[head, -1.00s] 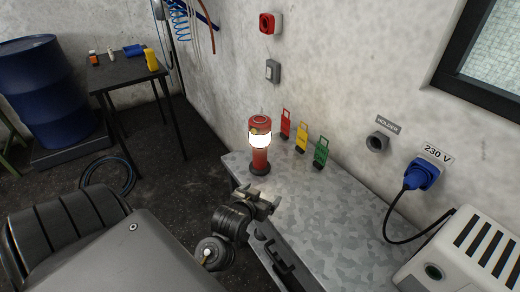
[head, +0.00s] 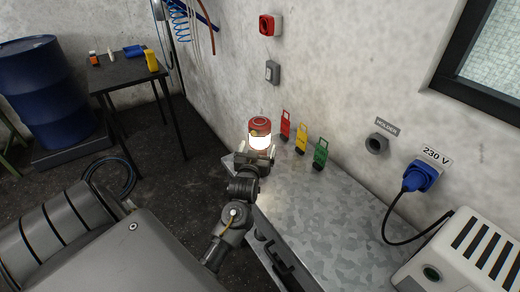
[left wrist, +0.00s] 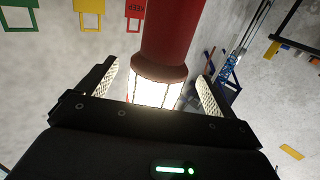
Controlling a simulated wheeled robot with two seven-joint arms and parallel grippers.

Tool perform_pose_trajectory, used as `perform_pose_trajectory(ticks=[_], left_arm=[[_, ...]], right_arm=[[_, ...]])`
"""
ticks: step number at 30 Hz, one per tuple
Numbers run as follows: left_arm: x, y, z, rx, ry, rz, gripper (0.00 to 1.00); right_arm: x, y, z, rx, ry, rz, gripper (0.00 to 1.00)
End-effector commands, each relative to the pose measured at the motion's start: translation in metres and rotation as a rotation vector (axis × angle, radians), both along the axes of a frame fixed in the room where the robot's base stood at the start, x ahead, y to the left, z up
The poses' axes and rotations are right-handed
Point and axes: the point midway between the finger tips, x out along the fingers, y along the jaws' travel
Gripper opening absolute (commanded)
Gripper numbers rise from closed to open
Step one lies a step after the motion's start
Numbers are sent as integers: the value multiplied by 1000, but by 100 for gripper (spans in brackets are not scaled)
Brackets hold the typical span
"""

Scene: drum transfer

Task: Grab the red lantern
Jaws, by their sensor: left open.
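The red lantern (head: 260,127) with its glowing white band stands upright at the far left corner of the metal worktop (head: 335,220). My left gripper (head: 260,156) is in front of it and hides its lower part in the head view. In the left wrist view the lantern (left wrist: 178,30) appears between the two open fingers of the gripper (left wrist: 158,95), with visible gaps at both sides of it. I cannot tell whether a finger touches it. My right gripper is not in view.
A blue plug (head: 420,175) with a black cable and a white vented box (head: 465,255) are farther right. Worktop between is clear.

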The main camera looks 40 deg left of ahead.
Motion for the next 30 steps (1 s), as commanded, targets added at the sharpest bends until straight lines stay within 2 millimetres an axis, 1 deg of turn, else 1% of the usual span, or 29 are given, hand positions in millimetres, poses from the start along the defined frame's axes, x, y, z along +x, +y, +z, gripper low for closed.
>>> perform_pose_trajectory(ticks=[5,10,15,23,26,30], left_arm=[[5,3,1,1,-1,1,92],[27,14,0,1,0,1,92],[43,23,-4,2,0,0,92],[46,24,-5,1,0,0,92],[46,24,-5,1,0,0,82],[46,24,-5,1,0,0,63]], right_arm=[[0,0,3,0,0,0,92],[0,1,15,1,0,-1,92],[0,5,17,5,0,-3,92],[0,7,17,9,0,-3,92],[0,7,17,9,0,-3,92],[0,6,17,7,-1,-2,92]])
